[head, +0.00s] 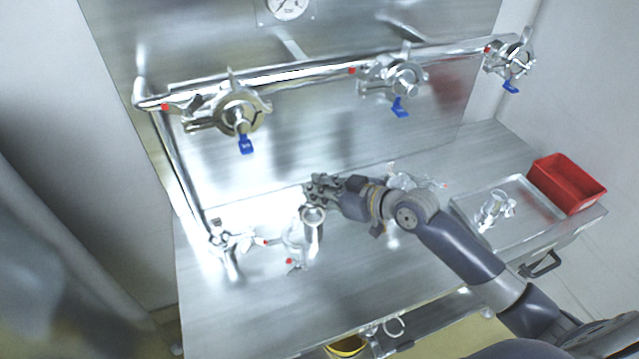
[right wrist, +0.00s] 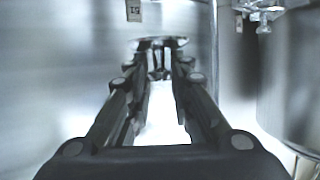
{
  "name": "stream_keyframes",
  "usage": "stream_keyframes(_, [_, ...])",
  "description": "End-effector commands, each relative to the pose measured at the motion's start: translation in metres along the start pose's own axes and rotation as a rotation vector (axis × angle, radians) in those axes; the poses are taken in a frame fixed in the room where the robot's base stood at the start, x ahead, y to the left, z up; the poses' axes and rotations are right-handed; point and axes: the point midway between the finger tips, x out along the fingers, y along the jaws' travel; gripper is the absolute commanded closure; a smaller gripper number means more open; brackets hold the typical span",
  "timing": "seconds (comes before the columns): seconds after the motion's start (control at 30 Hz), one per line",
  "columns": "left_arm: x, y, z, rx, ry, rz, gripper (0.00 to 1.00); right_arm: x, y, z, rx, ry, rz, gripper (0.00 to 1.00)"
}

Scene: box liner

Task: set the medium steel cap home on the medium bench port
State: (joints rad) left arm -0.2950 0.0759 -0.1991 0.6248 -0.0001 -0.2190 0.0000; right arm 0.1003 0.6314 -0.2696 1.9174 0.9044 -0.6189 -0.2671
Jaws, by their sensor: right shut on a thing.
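My right gripper (head: 318,188) is low over the left-middle of the bench, its fingers shut on a small steel cap. In the right wrist view the cap (right wrist: 160,44) shows as a shiny disc across the fingertips. An upright steel port with a round rim (head: 313,215) stands just below the gripper in the head view. I cannot tell whether the cap touches it, or confirm its size. An open clamp with a red tag (head: 294,242) is beside this port on the left. My left gripper is not in view.
Another bench port (head: 230,264) with a clamp stands at left. More fittings (head: 405,181) are partly behind my right arm. A tray (head: 540,205) holding a steel part (head: 496,208) and a red bin (head: 567,184) are at right. A pipe with blue-handled valves (head: 240,113) runs above.

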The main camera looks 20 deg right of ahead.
Motion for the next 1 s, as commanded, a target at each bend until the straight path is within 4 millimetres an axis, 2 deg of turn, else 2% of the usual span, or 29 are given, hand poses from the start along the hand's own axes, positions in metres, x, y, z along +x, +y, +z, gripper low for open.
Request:
stream_keyframes(0.6, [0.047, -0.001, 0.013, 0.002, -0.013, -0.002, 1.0, 0.018, 0.0, 0.048, 0.001, 0.001, 0.0, 1.0])
stream_keyframes(1.0, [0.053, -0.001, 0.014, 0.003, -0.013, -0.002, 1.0, 0.022, 0.0, 0.057, 0.0, 0.001, -0.001, 1.0])
